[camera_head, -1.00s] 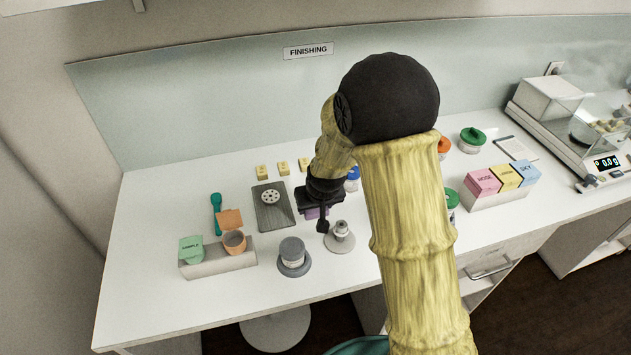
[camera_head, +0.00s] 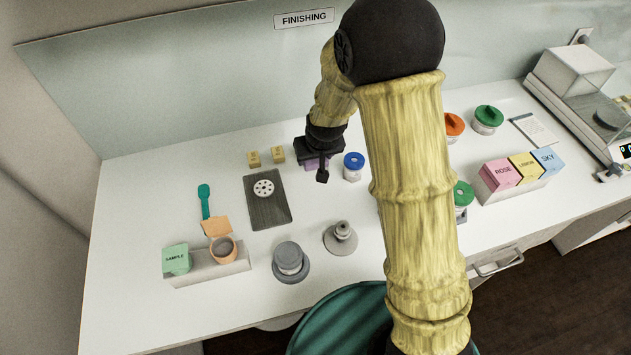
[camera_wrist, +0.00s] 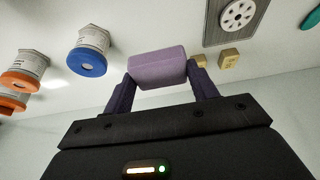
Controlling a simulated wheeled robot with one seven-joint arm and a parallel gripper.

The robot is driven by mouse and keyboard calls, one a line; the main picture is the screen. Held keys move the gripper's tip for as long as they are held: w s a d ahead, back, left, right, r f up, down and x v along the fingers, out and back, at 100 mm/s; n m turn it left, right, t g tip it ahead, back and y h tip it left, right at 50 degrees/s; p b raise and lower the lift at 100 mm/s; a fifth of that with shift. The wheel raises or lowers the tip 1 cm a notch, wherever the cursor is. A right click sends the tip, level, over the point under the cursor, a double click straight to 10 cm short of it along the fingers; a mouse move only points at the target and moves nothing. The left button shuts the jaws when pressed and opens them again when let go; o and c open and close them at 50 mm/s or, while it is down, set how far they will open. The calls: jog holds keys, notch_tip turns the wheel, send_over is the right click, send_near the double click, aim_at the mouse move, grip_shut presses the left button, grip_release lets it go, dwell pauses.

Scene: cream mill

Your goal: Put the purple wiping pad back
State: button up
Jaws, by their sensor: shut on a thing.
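The purple wiping pad (camera_wrist: 158,68) is a soft-edged block held between the two fingers of my gripper (camera_wrist: 160,78) in the wrist view. In the head view only a purple sliver of the pad (camera_head: 311,163) shows under my gripper (camera_head: 318,170). My gripper is shut on the pad, at the back of the white table between the yellow blocks and a blue-lidded jar. The pad appears to be above the table; its exact height is hard to tell. The spot directly under the pad is hidden.
Small yellow blocks (camera_head: 278,154) sit left of my gripper. The blue-lidded jar (camera_head: 353,168) is close on its right. A dark board (camera_head: 268,210) with a perforated disc (camera_head: 263,188), a grey stand (camera_head: 341,239) and a grey-lidded jar (camera_head: 289,257) lie nearer the front.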

jog(key=shift+s+a, duration=0.1)
jog(key=shift+s, duration=0.3)
jog(key=shift+s+f, duration=0.15)
jog(key=shift+f, duration=0.3)
jog(key=p, duration=0.1)
send_over(313, 185)
jog(key=s, duration=0.1)
jog(key=f, duration=0.5)
jog(key=shift+s+d, duration=0.2)
jog(key=shift+d, duration=0.1)
jog(key=shift+f+p, duration=0.5)
jog(key=shift+f, duration=1.55)
jog(key=shift+f, duration=0.15)
jog(key=o, duration=0.9)
jog(key=shift+o, duration=0.2)
